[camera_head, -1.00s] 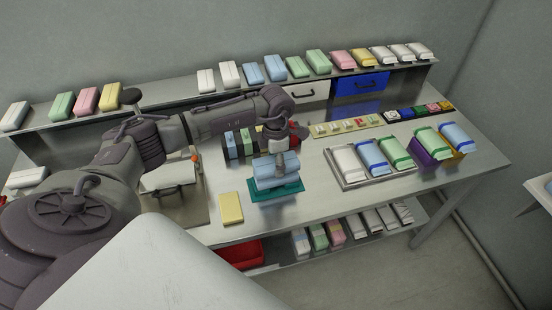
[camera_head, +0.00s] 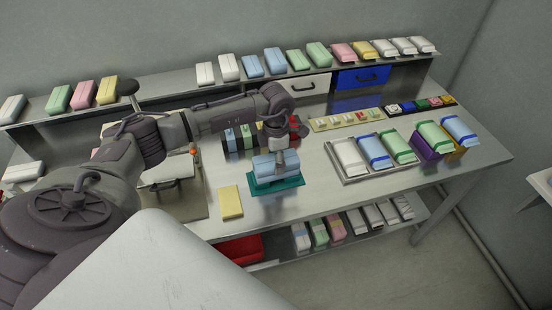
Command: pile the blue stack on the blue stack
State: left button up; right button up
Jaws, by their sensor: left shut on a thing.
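My left gripper (camera_head: 284,158) reaches in from the left and points down over the teal mat (camera_head: 290,187) near the front middle of the table. It is shut on a light blue stack (camera_head: 263,166), which shows on both sides of the fingers. Light blue also shows low down, just above the mat. The gripper hides part of the stack, and I cannot tell where one blue stack ends and another begins, or whether they touch. My right gripper is not in view.
A yellow pad (camera_head: 231,202) lies left of the mat. A metal tray (camera_head: 351,180) with white, blue and green packs stands to the right. Packs line the back shelf (camera_head: 190,93). A red bin (camera_head: 240,249) is below the front edge. Bare table lies right of the mat.

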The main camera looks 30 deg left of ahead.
pick_arm(q)
jog(key=shift+f, duration=0.15)
jog(key=o, duration=1)
jog(key=shift+c, duration=0.2)
notch_tip(320, 180, up, 12)
